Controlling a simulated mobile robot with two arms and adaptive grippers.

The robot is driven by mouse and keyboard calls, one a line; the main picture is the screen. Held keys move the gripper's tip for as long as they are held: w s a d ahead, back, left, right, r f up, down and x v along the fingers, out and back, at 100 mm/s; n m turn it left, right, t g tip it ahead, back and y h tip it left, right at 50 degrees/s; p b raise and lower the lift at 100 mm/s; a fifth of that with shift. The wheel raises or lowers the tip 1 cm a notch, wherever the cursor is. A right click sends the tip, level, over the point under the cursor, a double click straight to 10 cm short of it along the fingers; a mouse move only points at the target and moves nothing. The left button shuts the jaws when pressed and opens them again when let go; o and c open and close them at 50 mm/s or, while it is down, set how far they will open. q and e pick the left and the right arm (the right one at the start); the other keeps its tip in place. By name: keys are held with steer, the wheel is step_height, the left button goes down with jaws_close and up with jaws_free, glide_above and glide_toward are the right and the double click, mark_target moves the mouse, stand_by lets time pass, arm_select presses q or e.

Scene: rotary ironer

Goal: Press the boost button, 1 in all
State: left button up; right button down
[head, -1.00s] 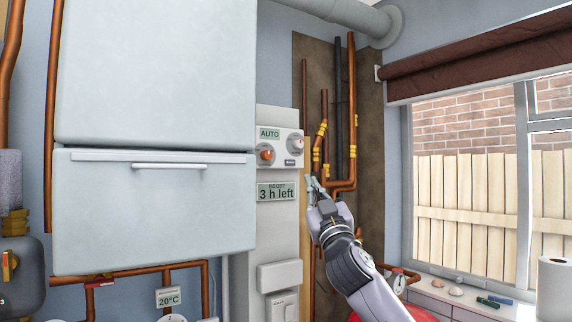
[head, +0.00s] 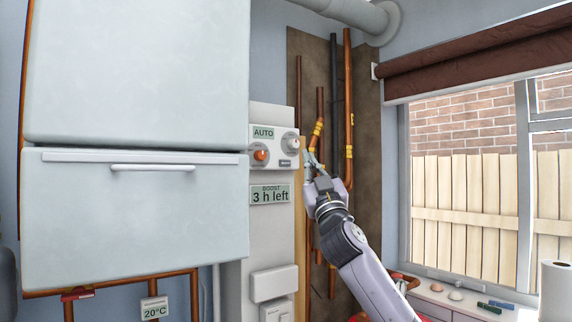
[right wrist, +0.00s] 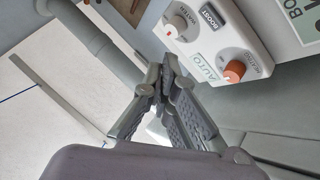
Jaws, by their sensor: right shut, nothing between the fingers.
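The boost button is a small dark label-like key on the white control panel (head: 270,134), at its lower right; the right wrist view shows the dark BOOST key (right wrist: 209,18) near the top. Next to it are a white water dial (right wrist: 178,24) and an orange-red dial (right wrist: 234,71) by the AUTO display. My left gripper is out of view.
A large white boiler cabinet (head: 135,215) stands left of the panel. Copper pipes (head: 348,100) run up a brown board behind my right gripper. A window (head: 465,180) and a counter with small items are at the right.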

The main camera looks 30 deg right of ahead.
mark_target(291, 162)
steer(key=shift+w+a+b, duration=0.2)
steer(key=shift+w, duration=1.4)
steer(key=shift+w+a+b, duration=0.15)
steer(key=shift+w, duration=1.4)
steer(key=shift+w, duration=0.1)
steer(key=shift+w+r, duration=0.1)
steer(key=shift+w, duration=0.25)
steer(key=shift+w, duration=0.35)
steer(key=shift+s, duration=0.8)
steer(key=s, duration=0.5)
steer(key=shift+d, duration=0.2)
